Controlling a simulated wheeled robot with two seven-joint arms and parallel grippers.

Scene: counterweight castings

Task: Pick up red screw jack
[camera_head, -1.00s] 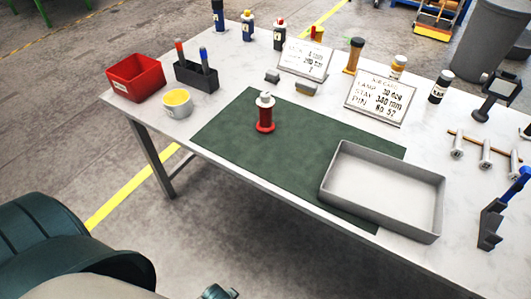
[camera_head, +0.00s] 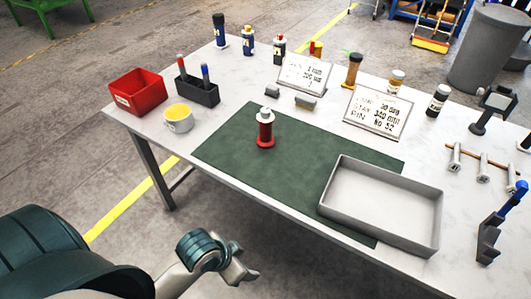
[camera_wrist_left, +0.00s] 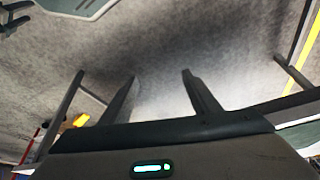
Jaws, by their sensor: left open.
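The red screw jack (camera_head: 265,134), with a grey-white top, stands upright on the green mat (camera_head: 225,146) on the table. My left gripper (camera_head: 240,272) is low in the head view, in front of the table's near edge and well short of the jack. In the left wrist view its two fingers (camera_wrist_left: 158,82) are spread apart with only floor between them. The jack does not show clearly in the left wrist view. My right gripper is not in view.
A grey tray (camera_head: 333,207) sits on the mat's right part. A red bin (camera_head: 137,95), a yellow-filled cup (camera_head: 179,124) and a black pen holder (camera_head: 197,91) stand at left. Sign plates (camera_head: 379,113), bottles and a blue-handled tool (camera_head: 497,225) stand behind and right. The mat around the jack is clear.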

